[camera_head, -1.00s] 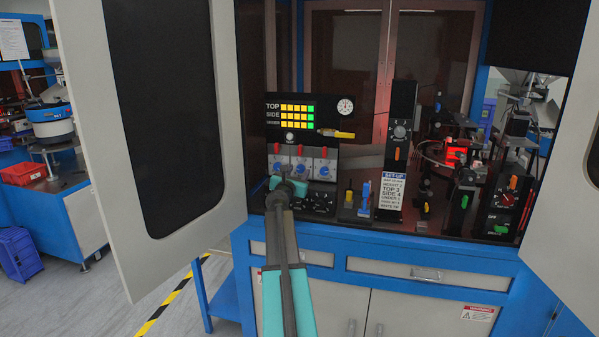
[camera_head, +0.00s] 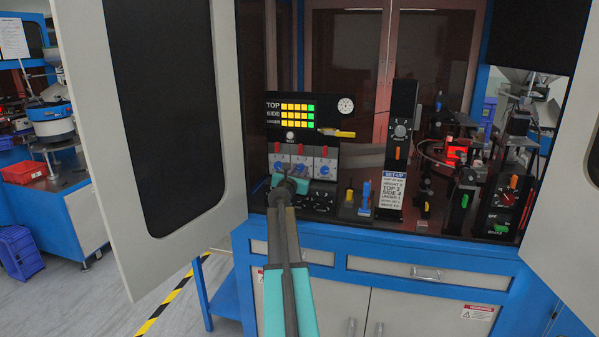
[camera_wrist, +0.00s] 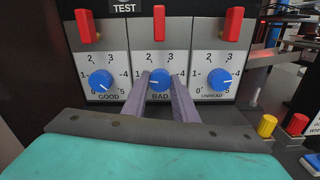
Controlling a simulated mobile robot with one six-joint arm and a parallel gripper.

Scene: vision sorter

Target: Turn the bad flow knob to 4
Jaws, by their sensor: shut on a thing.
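The bad flow knob (camera_wrist: 160,79) is a round blue dial on the middle white plate, marked BAD, with numbers around it. In the wrist view my gripper (camera_wrist: 160,84) has its two grey fingers on either side of this knob, shut on it. The knob's pointer mark is too small to read surely. In the head view my gripper (camera_head: 295,174) reaches the row of knobs and partly covers the lower panel.
Similar blue knobs marked GOOD (camera_wrist: 101,80) and UNREAD (camera_wrist: 219,79) sit close on either side. Red switches (camera_wrist: 159,22) stand above the knobs. A yellow knob (camera_wrist: 267,125) and a red knob (camera_wrist: 297,124) stand at the right. Cabinet doors (camera_head: 150,120) stand open.

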